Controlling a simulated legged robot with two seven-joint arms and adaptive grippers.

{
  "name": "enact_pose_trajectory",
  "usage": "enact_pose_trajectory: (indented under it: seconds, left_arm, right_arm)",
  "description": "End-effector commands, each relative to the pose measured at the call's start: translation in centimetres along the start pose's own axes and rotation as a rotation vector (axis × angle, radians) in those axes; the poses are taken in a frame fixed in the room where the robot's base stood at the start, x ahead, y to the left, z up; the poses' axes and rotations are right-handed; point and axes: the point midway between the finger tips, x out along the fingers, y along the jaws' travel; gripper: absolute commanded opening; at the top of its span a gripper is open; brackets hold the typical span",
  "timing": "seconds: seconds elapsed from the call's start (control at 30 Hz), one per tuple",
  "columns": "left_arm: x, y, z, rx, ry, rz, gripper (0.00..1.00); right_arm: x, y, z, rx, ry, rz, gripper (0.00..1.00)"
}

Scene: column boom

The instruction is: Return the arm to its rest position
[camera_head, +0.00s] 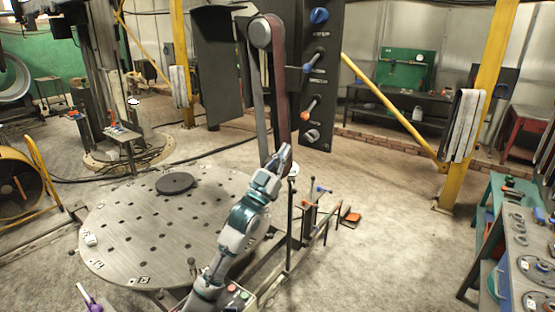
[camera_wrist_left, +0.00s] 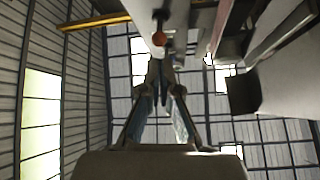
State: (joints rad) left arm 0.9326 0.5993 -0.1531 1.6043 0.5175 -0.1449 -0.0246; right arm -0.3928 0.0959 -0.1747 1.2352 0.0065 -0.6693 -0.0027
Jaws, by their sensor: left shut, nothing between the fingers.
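My left arm (camera_head: 245,222), white and teal, reaches up from the bottom middle of the head view. Its gripper (camera_head: 286,152) is raised in front of the lower end of the belt machine (camera_head: 279,90), just below and left of the dark control panel (camera_head: 320,75). I cannot tell whether it touches the machine. In the left wrist view, the fingers (camera_wrist_left: 163,85) point upward and come together with nothing held between them. An orange-red knob (camera_wrist_left: 159,38) shows beyond the fingertips. My right gripper is not in view.
The panel carries a blue knob (camera_head: 319,15), a blue-tipped lever (camera_head: 314,60) and an orange-tipped lever (camera_head: 309,108). A round perforated table (camera_head: 130,225) with a black disc (camera_head: 175,183) lies left of the arm. A teal workbench (camera_head: 490,225) stands at right.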

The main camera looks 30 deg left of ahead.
Motion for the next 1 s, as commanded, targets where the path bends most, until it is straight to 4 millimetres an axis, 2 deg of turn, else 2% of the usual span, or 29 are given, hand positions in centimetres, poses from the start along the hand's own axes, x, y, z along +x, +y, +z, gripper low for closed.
enact_pose_trajectory:
  seconds: [0.5, 0.6, 0.67, 0.77, 0.8, 0.87, 0.9, 0.97, 1.0]
  left_arm:
    - [-0.2, -0.2, -0.1, -0.002, 0.004, -0.001, 0.0]
    - [-0.5, 0.1, 1.2, -0.005, -0.02, 0.0, 0.0]
    - [-1.1, 0.6, 3.3, -0.009, -0.06, 0.001, 0.0]
    - [-3.2, 2.0, 9.0, -0.021, -0.168, 0.005, 0.0]
    - [-4.5, 2.8, 11.8, -0.025, -0.224, 0.007, 0.0]
    - [-6.9, 4.1, 16.1, -0.032, -0.312, 0.011, 0.0]
    - [-8.6, 5.0, 19.0, -0.037, -0.372, 0.015, 0.0]
    - [-11.5, 6.4, 22.9, -0.042, -0.46, 0.02, 0.0]
    - [-13.6, 7.3, 25.4, -0.046, -0.518, 0.024, 0.0]
  right_arm:
    - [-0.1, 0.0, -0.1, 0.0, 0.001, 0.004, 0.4]
    - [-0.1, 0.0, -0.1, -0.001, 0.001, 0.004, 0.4]
    - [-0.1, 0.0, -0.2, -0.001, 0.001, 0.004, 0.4]
    - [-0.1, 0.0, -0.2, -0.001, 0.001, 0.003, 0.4]
    - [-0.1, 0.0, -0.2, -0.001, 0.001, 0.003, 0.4]
    - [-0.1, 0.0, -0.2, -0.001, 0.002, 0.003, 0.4]
    - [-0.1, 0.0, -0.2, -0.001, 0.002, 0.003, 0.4]
    - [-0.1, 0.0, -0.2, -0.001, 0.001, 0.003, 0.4]
    - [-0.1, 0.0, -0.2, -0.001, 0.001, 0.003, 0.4]
